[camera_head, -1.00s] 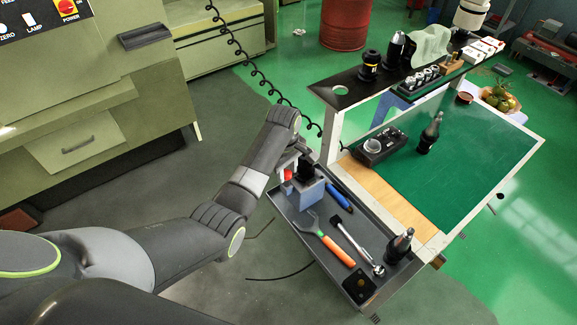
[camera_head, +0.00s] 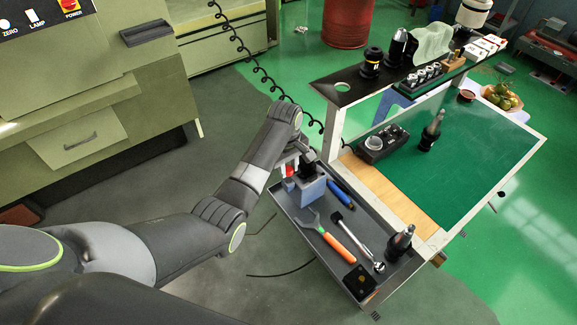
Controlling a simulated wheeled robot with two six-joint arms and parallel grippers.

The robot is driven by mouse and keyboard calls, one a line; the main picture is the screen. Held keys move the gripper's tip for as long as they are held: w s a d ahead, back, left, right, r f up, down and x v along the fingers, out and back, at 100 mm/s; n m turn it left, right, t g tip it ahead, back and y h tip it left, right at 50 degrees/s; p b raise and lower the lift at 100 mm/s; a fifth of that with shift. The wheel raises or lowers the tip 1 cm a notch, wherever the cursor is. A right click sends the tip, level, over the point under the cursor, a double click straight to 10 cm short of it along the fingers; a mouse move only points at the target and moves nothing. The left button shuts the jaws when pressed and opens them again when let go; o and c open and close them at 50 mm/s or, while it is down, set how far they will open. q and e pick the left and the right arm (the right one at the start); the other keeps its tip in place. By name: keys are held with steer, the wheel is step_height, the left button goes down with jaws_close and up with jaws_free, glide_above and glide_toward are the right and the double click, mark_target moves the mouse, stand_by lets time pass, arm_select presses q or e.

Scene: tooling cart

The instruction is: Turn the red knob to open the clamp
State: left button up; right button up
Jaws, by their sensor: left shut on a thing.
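The clamp (camera_head: 311,190) is a blue-grey block at the back left corner of the grey tray on the cart, with a black piece (camera_head: 309,168) standing in its top. The red knob (camera_head: 289,184) is on the clamp's left side and is mostly hidden; only a little red shows. My left gripper (camera_head: 294,168) comes down to the left side of the clamp and is shut on the red knob. The fingertips are small and partly covered by my own wrist. My right gripper is not in view.
A coiled cable (camera_head: 258,72) hangs behind my arm.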

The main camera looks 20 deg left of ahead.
arm_select(q)
steer(key=m, duration=0.4)
steer(key=shift+a, duration=0.1)
steer(key=m, duration=0.8)
steer(key=shift+m, duration=0.3)
steer(key=shift+a+m+g, duration=0.1)
steer(key=shift+m+g, duration=0.2)
steer(key=shift+m, duration=1.3)
steer(key=o, duration=0.7)
steer(key=shift+w, duration=0.1)
steer(key=shift+r, duration=0.1)
